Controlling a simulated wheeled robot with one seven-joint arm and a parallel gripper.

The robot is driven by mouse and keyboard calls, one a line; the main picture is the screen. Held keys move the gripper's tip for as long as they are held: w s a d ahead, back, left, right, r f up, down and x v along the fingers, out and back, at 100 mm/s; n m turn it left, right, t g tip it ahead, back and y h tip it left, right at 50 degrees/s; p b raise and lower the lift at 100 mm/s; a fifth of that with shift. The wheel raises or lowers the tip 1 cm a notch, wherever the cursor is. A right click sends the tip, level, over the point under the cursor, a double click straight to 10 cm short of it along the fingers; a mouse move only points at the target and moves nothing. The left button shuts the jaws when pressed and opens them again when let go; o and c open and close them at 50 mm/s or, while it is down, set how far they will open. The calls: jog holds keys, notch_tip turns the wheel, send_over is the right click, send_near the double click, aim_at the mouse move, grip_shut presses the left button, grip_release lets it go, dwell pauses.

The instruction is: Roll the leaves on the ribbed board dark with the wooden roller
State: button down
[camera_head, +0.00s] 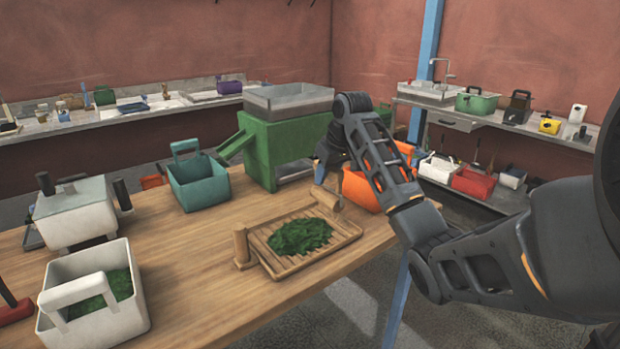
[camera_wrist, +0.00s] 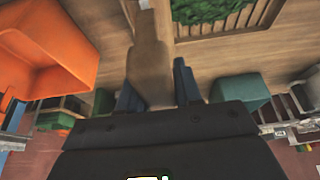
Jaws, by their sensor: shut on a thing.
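The ribbed wooden board (camera_head: 335,238) lies on the table with a heap of green leaves (camera_head: 300,236) on its middle. The leaves also show at the top of the wrist view (camera_wrist: 205,10). My gripper (camera_head: 321,172) is at the board's far right corner, beside the orange tub. It is shut on the wooden roller (camera_wrist: 148,68), which sits between the blue fingers. The roller's pale end (camera_head: 325,197) shows over the board's far edge, apart from the leaves. Its grasped part is mostly hidden in the head view.
The orange tub (camera_head: 358,190) is close to my gripper at the right. A green machine (camera_head: 290,145) stands behind the board, and a teal basket (camera_head: 200,185) left of it. A white tub (camera_head: 125,318) with leaves stands front left. The table between is clear.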

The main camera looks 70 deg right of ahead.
aim_at(329, 186)
notch_tip(329, 186, down, 6)
jog(key=shift+s+r, duration=0.1)
jog(key=shift+a+f+b, duration=0.1)
jog(key=shift+f+b, duration=0.2)
jog(key=w+a, duration=0.5)
jog(key=a, duration=0.3)
jog(key=w+a, duration=0.5)
jog(key=a, duration=0.2)
notch_tip(329, 186, up, 7)
jog(key=shift+s+f+p, duration=0.2)
jog(key=shift+s+p, duration=0.05)
jog(key=shift+p, duration=0.05)
